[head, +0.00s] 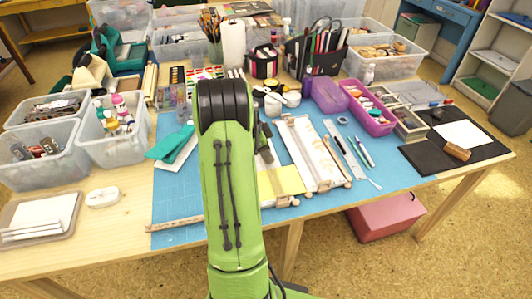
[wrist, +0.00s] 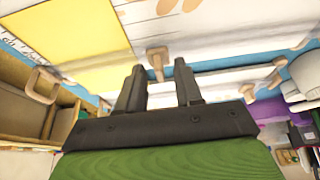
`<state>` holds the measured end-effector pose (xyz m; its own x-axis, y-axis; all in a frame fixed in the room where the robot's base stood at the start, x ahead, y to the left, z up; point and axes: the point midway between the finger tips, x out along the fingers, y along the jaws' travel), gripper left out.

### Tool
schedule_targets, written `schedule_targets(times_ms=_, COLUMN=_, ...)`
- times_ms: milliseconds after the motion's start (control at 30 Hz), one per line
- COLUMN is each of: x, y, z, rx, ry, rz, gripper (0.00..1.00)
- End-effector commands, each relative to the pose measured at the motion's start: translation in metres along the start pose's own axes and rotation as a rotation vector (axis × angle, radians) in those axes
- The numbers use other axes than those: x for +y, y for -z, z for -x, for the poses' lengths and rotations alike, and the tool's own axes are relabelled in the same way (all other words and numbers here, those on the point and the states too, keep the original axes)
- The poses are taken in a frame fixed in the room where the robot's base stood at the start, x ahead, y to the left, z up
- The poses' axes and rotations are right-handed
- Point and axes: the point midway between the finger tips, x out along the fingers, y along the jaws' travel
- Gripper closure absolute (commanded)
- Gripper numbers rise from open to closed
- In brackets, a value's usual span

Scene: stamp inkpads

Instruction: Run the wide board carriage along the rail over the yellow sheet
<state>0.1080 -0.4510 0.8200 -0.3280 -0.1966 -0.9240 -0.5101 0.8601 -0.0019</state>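The yellow sheet (head: 290,180) lies on the blue mat, partly hidden behind my arm. It also shows at upper left in the wrist view (wrist: 70,40). A long pale board assembly with wooden strips (head: 308,150) lies to its right. I cannot tell which part is the wide carriage. In the wrist view a white board (wrist: 210,30) lies beside the sheet, and a wooden knob (wrist: 157,62) stands just beyond my fingertips, roughly between them. My gripper (wrist: 158,75) is open, its two dark fingers apart with nothing clasped. My arm mostly hides it in the head view.
A ruler (head: 345,150) and pens (head: 363,152) lie right of the board. A purple bin (head: 368,108) and white cups (head: 275,102) stand behind. A wooden strip (head: 176,224) lies near the front edge.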

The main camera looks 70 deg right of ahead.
Motion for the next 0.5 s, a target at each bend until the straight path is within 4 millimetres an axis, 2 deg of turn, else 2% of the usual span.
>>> schedule_targets(times_ms=33, x=0.0, y=0.0001, z=0.0004, rx=0.0, ry=0.0, rz=0.0, gripper=0.65)
schedule_targets(times_ms=267, x=0.0001, y=0.0002, z=0.0006, rx=0.0, ry=0.0, rz=0.0, gripper=1.0)
schedule_targets(times_ms=500, x=0.0001, y=0.0003, z=0.0007, rx=0.001, ry=0.0, rz=0.0, gripper=1.0)
